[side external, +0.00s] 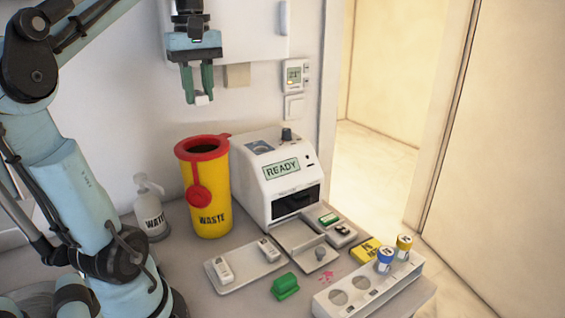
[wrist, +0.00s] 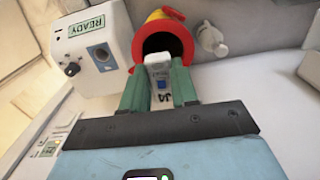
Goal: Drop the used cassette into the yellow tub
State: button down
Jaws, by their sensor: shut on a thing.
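The yellow tub (side external: 210,198) stands upright at the back of the table, with a red rim, an open dark mouth and the word WASTE on its side. My gripper (side external: 198,92) is raised well above the tub's mouth. It is shut on a white cassette (side external: 203,100), whose lower end sticks out below the green fingers. In the wrist view, the cassette (wrist: 158,68) sits between the green fingers (wrist: 160,88) and shows a blue patch and dark marks. Beyond its end is the tub's red rim (wrist: 184,32). The fingers hide part of the cassette.
A white machine (side external: 264,175) reading READY stands right of the tub. A pump bottle (side external: 150,212) stands left of it. In front are a tray (side external: 231,282) with two white cassettes, a green block (side external: 285,286), a yellow block (side external: 364,250) and a rack (side external: 378,294) with capped vials.

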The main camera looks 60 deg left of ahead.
aim_at(200, 94)
jog(key=shift+f, duration=2.55)
jog(key=c, duration=0.8)
grip_release()
jog(key=shift+r, duration=0.1)
notch_tip(200, 94, up, 12)
